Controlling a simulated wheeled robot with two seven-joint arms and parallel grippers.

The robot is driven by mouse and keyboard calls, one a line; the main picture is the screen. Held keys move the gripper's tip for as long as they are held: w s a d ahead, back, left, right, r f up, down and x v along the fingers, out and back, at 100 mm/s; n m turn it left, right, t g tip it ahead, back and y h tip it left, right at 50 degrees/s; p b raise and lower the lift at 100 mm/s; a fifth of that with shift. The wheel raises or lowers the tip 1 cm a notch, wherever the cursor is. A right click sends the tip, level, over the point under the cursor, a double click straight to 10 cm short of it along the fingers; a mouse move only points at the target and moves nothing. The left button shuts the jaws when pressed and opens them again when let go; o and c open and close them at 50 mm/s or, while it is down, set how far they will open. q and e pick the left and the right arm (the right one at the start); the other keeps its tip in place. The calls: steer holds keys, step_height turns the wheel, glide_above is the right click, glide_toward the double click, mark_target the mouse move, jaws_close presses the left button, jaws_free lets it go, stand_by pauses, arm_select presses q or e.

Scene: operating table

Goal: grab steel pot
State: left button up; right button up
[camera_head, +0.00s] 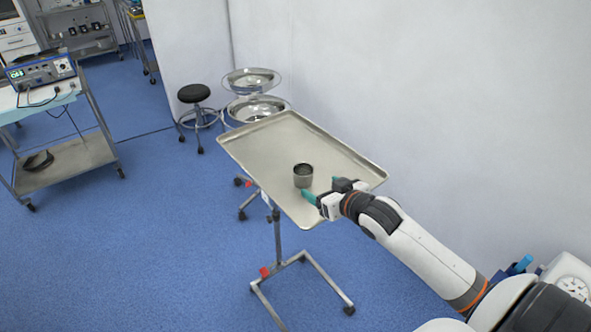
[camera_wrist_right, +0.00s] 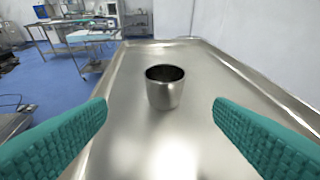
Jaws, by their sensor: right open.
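The steel pot (camera_head: 303,176) is a small open cup standing upright on the steel tray (camera_head: 262,143) of a wheeled stand. In the right wrist view the pot (camera_wrist_right: 165,88) is ahead, centred between the teal fingers and apart from both. My right gripper (camera_head: 322,192) is open and empty, just to the right of and nearer than the pot, low over the tray's near end. Its two fingers also show wide apart in the wrist view (camera_wrist_right: 160,135). My left gripper is not in view.
The tray (camera_wrist_right: 200,60) has a raised rim and otherwise looks empty. A white wall (camera_head: 430,80) runs along its right side. Two steel bowls (camera_head: 254,95) and a black stool (camera_head: 194,93) stand beyond it. A cart with a device (camera_head: 40,70) is at the far left.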

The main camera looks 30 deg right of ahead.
mark_target(309, 178)
steer(key=shift+r+x, duration=0.2)
steer(key=shift+x, duration=0.95)
steer(key=p+x, duration=0.1)
steer(key=x, duration=0.2)
steer(key=shift+w, duration=0.1)
steer(key=shift+w+f, duration=0.2)
steer(key=shift+w, duration=0.1)
steer(key=shift+w+d+f+p, duration=0.15)
steer(key=shift+w+p, duration=0.15)
steer(key=shift+w, duration=0.15)
steer(key=x, duration=0.2)
steer(key=p+x, duration=0.1)
steer(key=x, duration=0.1)
steer(key=shift+d, duration=0.25)
steer(key=shift+w+f, duration=0.2)
steer(key=shift+w, duration=0.05)
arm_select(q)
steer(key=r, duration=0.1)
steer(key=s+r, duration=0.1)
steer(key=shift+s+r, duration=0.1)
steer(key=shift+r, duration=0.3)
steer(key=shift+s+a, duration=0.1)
